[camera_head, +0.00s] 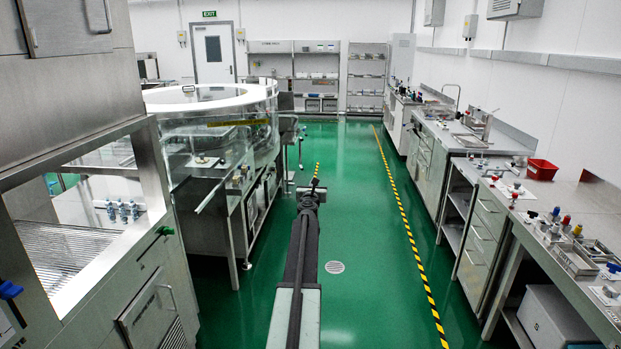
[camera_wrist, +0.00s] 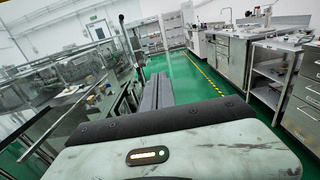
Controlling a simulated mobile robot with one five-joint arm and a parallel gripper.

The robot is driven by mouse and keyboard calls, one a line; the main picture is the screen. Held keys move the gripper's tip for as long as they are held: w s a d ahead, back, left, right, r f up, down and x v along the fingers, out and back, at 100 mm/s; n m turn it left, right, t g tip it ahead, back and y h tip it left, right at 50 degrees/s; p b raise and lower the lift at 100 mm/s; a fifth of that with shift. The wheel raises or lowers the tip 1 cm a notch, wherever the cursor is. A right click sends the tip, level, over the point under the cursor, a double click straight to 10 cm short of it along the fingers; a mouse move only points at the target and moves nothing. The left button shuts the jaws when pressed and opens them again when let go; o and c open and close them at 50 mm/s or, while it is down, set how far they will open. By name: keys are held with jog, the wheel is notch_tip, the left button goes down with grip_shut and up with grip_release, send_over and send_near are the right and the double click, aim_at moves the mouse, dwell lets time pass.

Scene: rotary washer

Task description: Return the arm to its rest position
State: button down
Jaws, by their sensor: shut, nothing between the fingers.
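My arm (camera_head: 295,285) extends straight forward from the bottom middle of the head view, over the green aisle floor. My gripper (camera_head: 313,186) is at its far end, in the middle of the view. In the wrist view my gripper (camera_wrist: 158,80) shows as two dark fingers side by side, shut and empty. They point along the aisle. Nothing is seen touching the gripper.
The rotary washer (camera_head: 223,105) with clear panels stands close on the left. A steel cabinet (camera_head: 70,115) is nearer left. Steel counters (camera_head: 500,140) with small items and a red bin (camera_head: 542,170) line the right. The aisle between is free, with a yellow-black floor stripe (camera_head: 410,230).

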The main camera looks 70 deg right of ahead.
jog(key=s+a, duration=0.2)
jog(key=shift+a, duration=0.3)
jog(key=shift+w, duration=0.1)
